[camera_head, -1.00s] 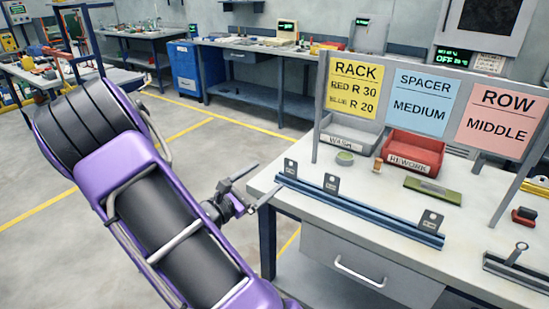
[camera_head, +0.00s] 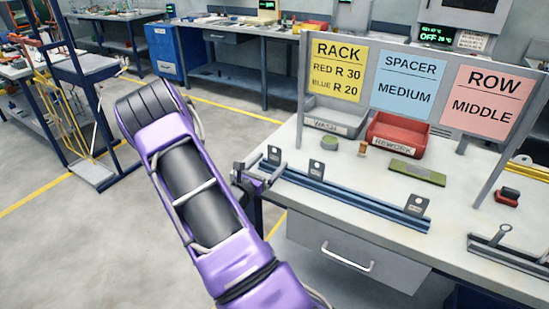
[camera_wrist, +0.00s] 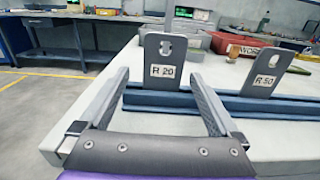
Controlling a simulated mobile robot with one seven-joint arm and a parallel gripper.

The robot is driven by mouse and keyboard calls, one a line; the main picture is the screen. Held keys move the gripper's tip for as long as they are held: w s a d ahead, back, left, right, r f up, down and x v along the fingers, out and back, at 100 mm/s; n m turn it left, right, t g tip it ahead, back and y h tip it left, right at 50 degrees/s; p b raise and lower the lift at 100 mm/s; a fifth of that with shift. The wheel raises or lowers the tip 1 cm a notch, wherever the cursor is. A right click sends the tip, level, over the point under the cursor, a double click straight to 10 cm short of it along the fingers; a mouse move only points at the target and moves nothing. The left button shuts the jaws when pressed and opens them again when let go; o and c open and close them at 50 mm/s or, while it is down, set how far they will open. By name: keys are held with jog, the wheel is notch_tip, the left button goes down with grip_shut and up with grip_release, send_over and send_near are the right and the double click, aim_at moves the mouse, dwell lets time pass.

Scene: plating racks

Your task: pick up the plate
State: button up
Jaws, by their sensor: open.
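A blue rail (camera_head: 350,195) on the bench holds several upright grey metal plates, each with a hole. The leftmost plate (camera_head: 273,155) carries the label R 20 in the wrist view (camera_wrist: 160,91). The middle plate (camera_head: 316,168) reads R 50 in the wrist view (camera_wrist: 263,80). A third plate (camera_head: 417,205) stands at the rail's right end. My gripper (camera_head: 264,172) is open at the rail's left end. In the wrist view its fingers (camera_wrist: 160,76) flank the R 20 plate, one on each side; I cannot tell whether the tips reach past it.
A sign board (camera_head: 408,88) reads rack red R 30, blue R 20; spacer medium; row middle. Behind the rail are a grey wash bin (camera_head: 325,124), a red rework bin (camera_head: 393,143) and a green block (camera_head: 417,172). A dark rack (camera_head: 508,250) lies at right.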

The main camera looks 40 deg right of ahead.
aim_at(280, 153)
jog(key=shift+x, duration=2.9)
jog(key=shift+s+r, duration=0.15)
grip_shut()
